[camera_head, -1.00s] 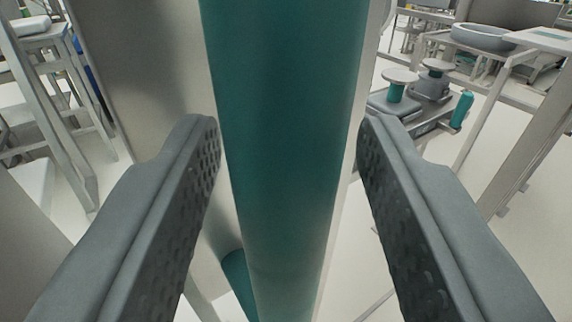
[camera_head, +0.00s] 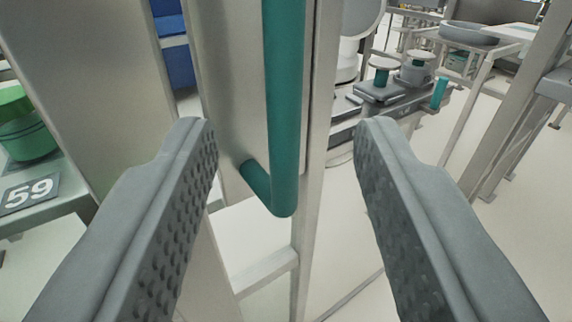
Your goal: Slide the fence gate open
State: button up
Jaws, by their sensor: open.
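A teal bar handle (camera_head: 285,110) runs upright in the middle of the view. Its lower end bends back and joins the grey metal gate post (camera_head: 235,90). My gripper (camera_head: 285,135) is open, with one grey finger to the left of the handle and one to the right in the picture. The handle appears beyond the fingertips and neither finger touches it. The upper end of the handle is out of view.
A green container (camera_head: 25,125) stands on a table marked 59 (camera_head: 30,193) at the left. Behind the gate at the right is equipment with teal-stemmed round pads (camera_head: 383,72). A grey post (camera_head: 520,100) stands farther right. Pale floor (camera_head: 430,150) lies clear there.

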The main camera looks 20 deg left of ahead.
jog(key=shift+v, duration=2.9)
jog(key=s+d+r+m+h, duration=0.1)
jog(key=s+d+h, duration=0.1)
jog(key=s+d, duration=0.4)
jog(key=s+d+m+h, duration=0.1)
jog(key=s+d, duration=0.5)
jog(key=s, duration=0.9)
jog(key=s+d+r+m+h, duration=0.1)
jog(key=s+d+h, duration=0.1)
jog(key=s+d, duration=0.5)
jog(key=s, duration=0.3)
jog(key=shift+s+r+m+h, duration=0.25)
jog(key=shift+r+m+h, duration=0.05)
jog(key=shift+r, duration=0.05)
jog(key=shift+c, duration=0.5)
